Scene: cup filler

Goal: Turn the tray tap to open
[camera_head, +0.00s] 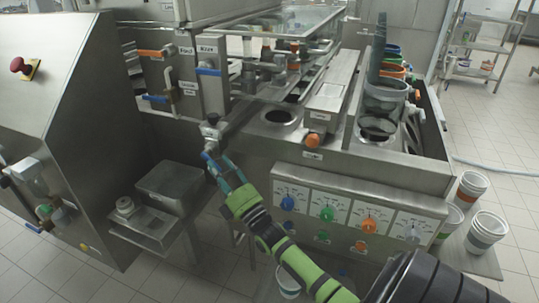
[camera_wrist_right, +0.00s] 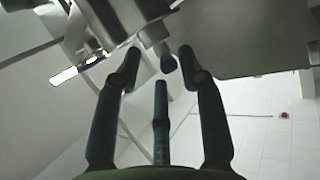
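A metal tap (camera_head: 210,135) with a dark knob sits on the front left corner of the steel machine, and I take it to be the tray tap. My right gripper (camera_head: 214,165) reaches up to it from below right. In the right wrist view the gripper (camera_wrist_right: 161,62) is open. The tap's blue-tipped handle (camera_wrist_right: 168,63) lies between the fingertips, nearer the right finger. I cannot tell whether a finger touches it. The far side of the tap is hidden. My left gripper is not in view.
A lidded steel box (camera_head: 171,188) stands on a low shelf left of the gripper. Blue and orange valve handles sit above, including a blue one (camera_head: 208,71). A control panel with coloured knobs (camera_head: 350,215) lies to the right. Buckets (camera_head: 483,232) stand far right.

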